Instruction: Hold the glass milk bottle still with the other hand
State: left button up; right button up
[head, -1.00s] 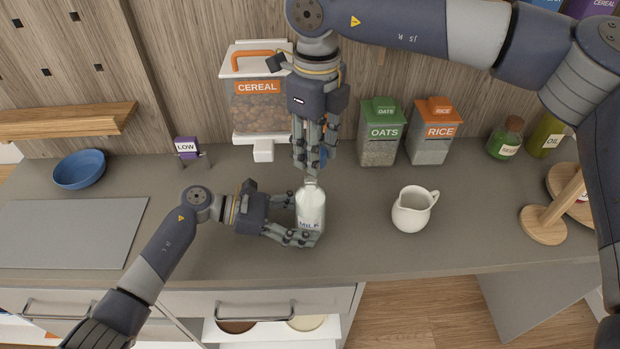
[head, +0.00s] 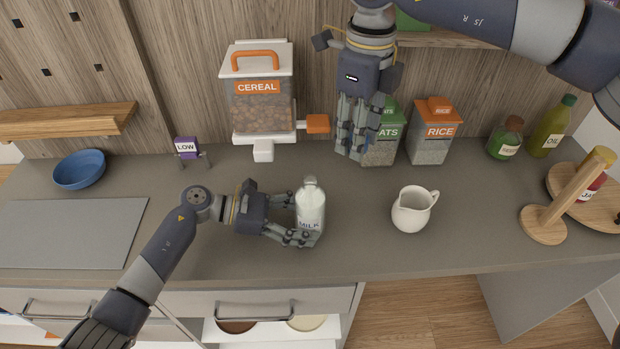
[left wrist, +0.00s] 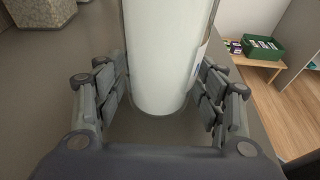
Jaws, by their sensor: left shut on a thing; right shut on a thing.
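The glass milk bottle (head: 311,206) stands upright on the counter, white inside, with its neck in view. My left gripper (head: 294,224) is shut around its lower body from the left. In the left wrist view the white bottle (left wrist: 165,55) stands between the two sets of fingers (left wrist: 163,95). My right gripper (head: 357,132) points down in front of the oats box, above and to the right of the bottle in the picture and apart from it. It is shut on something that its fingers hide.
A white jug (head: 411,209) stands right of the bottle. The cereal dispenser (head: 262,103) with an orange knob is behind. The oats box (head: 385,148) and rice box (head: 433,132) stand at the back. A grey board (head: 68,233) and blue bowl (head: 80,169) are left.

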pick_arm(q)
jog(key=shift+s+f, duration=0.15)
jog(key=shift+f, duration=0.2)
pick_arm(e)
jog(key=shift+d, duration=0.1)
pick_arm(q)
jog(key=o, duration=1.5)
jog(key=shift+o, duration=1.1)
jog(key=shift+r, duration=0.15)
pick_arm(e)
jog(key=shift+w, duration=0.1)
